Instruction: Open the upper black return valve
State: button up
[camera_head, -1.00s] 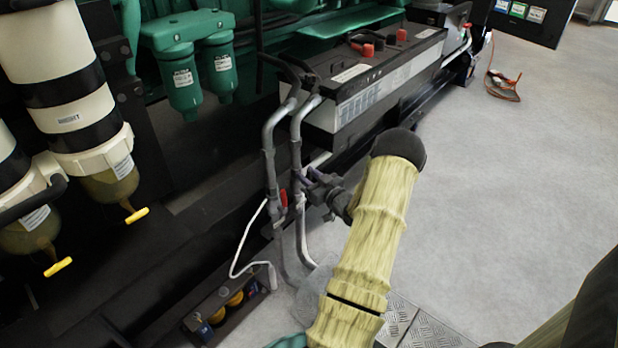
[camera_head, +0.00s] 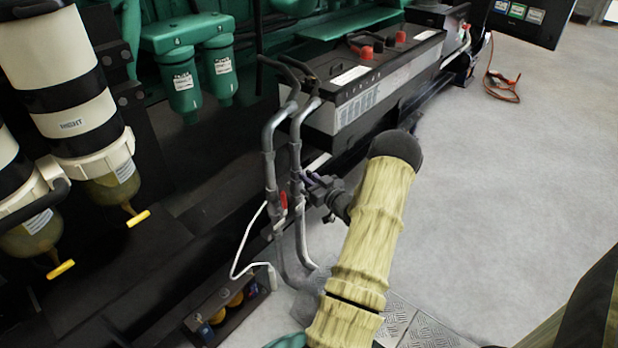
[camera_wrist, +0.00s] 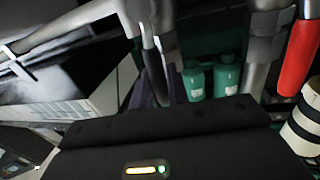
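Two grey pipes (camera_head: 297,150) run down beside the battery box. A red valve lever (camera_head: 283,201) sits on the left pipe; it shows large at the right of the wrist view (camera_wrist: 300,52). My gripper (camera_head: 309,184) is at the right pipe, at about the red lever's height. In the wrist view, my purplish fingers (camera_wrist: 152,92) are close around a narrow dark bar (camera_wrist: 152,65), which may be the black valve's lever. The black valve cannot be made out clearly, and I cannot tell whether the fingers grip it.
The battery box (camera_head: 365,85) stands behind the pipes. Green filters (camera_head: 205,80) and white-and-black filters (camera_head: 70,95) are at the left. A low black box (camera_head: 228,305) with a white cable lies below. Open grey floor (camera_head: 500,190) extends to the right.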

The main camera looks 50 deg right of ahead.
jog(key=shift+o, duration=1.2)
jog(key=shift+s, duration=0.1)
jog(key=s+a+p, duration=0.2)
jog(key=s+p, duration=0.2)
jog(key=s, duration=1.3)
jog(key=shift+d, duration=0.1)
